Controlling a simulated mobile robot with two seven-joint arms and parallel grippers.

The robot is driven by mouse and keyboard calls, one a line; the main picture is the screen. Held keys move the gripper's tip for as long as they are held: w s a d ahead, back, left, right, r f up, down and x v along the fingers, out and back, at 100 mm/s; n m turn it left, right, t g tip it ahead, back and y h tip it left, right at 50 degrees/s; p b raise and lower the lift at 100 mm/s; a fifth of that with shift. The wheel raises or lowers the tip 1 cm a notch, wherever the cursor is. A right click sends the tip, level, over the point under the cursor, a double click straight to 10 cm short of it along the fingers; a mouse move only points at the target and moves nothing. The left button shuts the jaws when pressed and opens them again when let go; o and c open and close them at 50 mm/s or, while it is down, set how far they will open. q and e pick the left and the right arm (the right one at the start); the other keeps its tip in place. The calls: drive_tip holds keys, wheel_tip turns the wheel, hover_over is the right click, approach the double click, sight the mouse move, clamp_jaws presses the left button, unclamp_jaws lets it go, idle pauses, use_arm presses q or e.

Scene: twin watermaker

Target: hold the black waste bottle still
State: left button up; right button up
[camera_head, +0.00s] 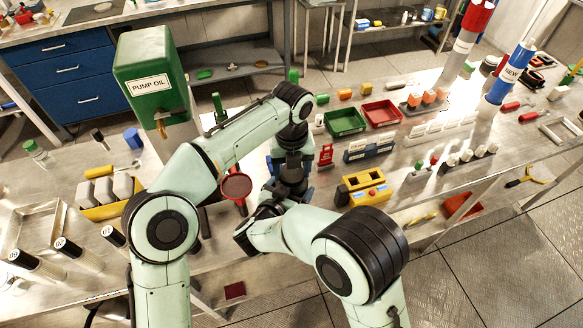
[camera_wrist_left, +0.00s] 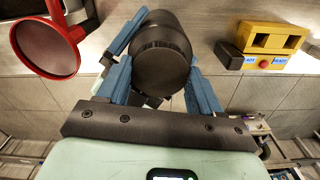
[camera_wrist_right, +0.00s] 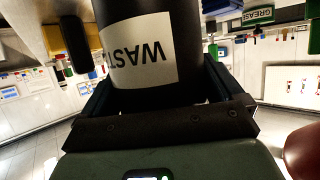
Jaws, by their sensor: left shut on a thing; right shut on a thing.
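The black waste bottle shows from above in the left wrist view, with its dark ribbed cap (camera_wrist_left: 163,62). In the right wrist view its black side (camera_wrist_right: 182,80) carries a white label, upside down, reading "WAST" with the rest cut off. My left gripper (camera_wrist_left: 165,82) has its blue fingers on either side of the bottle near the cap and is shut on it. My right gripper (camera_wrist_right: 160,85) is shut around the bottle's body at the label's height. In the head view my left gripper (camera_head: 289,175) points down, and my arms hide most of the bottle and my right gripper.
A red funnel (camera_head: 236,186) stands close left of my left gripper. A yellow box with a red button (camera_head: 368,191) stands to the right. A green pump oil tank (camera_head: 152,75) is behind on the left. Green (camera_head: 345,121) and red (camera_head: 381,112) trays lie behind right.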

use_arm(q)
drive_tip(key=o, duration=1.2)
